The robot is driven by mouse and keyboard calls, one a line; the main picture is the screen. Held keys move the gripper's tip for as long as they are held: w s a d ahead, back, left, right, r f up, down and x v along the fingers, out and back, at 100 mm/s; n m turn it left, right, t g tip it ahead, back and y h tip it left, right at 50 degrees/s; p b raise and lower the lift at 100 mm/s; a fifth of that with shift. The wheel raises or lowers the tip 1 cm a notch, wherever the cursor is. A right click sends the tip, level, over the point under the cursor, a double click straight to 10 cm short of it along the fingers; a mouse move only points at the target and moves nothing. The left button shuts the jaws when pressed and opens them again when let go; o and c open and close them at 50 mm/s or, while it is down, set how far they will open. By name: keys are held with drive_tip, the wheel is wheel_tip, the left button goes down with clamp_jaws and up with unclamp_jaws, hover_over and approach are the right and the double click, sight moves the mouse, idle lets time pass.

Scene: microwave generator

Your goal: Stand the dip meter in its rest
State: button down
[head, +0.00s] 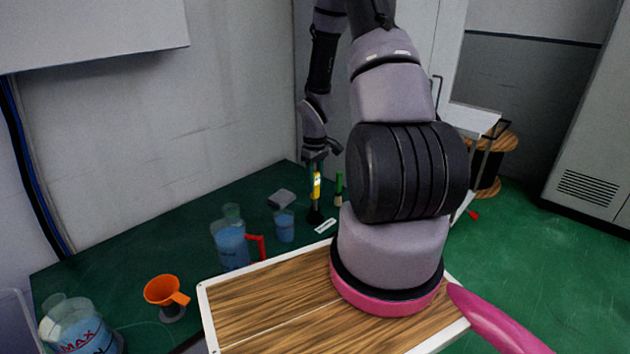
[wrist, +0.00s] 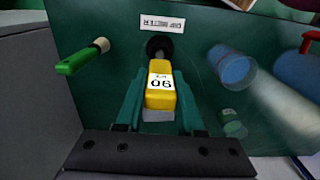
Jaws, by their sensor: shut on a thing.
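The dip meter is a yellow body with a white label reading "90" (wrist: 160,88) in the wrist view. It also shows as a small upright yellow shape in the head view (head: 316,186). My gripper (wrist: 160,76) is shut on it, one teal finger on each side; in the head view my gripper (head: 316,165) is above the bench. A grey stem runs from the meter toward the black round rest (wrist: 157,43), which stands on the bench in the head view (head: 315,216) below the meter. I cannot tell whether the stem's tip is inside the rest.
A white "DIP METER" label (wrist: 162,23) lies beside the rest. A green-handled brush (wrist: 80,58) stands close by. A blue-filled beaker (head: 285,227), a blue-filled jug (head: 231,246), a grey block (head: 281,199) and an orange funnel (head: 165,291) are to the left.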

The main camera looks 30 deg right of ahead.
drive_tip(key=shift+f, duration=1.1)
drive_tip(key=shift+c, duration=2.2)
unclamp_jaws()
wheel_tip(320, 180, up, 11)
drive_tip(key=shift+f, duration=0.1)
